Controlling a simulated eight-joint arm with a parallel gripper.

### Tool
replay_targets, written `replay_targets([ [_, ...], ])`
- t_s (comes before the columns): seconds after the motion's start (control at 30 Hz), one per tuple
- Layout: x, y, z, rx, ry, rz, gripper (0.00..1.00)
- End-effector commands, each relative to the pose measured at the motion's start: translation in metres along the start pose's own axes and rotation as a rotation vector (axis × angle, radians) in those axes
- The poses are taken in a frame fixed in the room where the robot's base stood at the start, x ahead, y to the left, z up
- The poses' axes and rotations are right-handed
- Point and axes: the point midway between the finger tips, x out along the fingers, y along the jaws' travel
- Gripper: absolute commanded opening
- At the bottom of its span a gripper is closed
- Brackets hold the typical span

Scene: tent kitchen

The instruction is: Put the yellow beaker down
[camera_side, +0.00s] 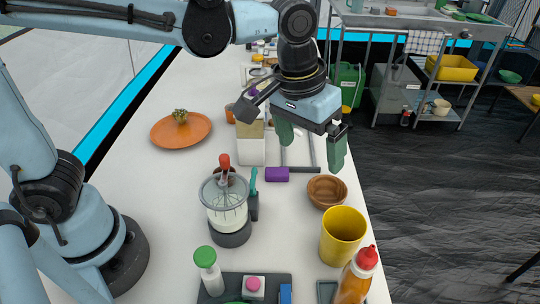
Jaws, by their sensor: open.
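The yellow beaker (343,236) stands upright on the white table (190,195) near its right edge, at the front right. Its open top faces up and nothing holds it. My gripper (312,145) is open above the table, farther back than the beaker and higher. Its two green fingers are spread apart, and nothing shows between them. The beaker is clear of the gripper.
A brown bowl (327,192) sits just behind the beaker, and a red-capped bottle (356,280) stands just in front. A blender jug (228,205), a purple block (277,174) and an orange plate (181,130) are to the left. The dark floor lies beyond the right edge.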

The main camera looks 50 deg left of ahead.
Motion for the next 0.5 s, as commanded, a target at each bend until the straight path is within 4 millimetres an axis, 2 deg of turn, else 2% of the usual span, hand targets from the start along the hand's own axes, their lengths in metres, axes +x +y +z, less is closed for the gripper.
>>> replay_targets([
  [0.03,-0.003,-0.023,0.002,-0.010,0.039,0.007,1.00],
  [0.1,-0.006,-0.049,0.005,-0.008,0.096,0.014,1.00],
  [0.3,-0.007,-0.117,0.024,0.003,0.265,-0.005,1.00],
  [0.5,-0.001,-0.161,0.043,0.017,0.392,-0.055,1.00],
])
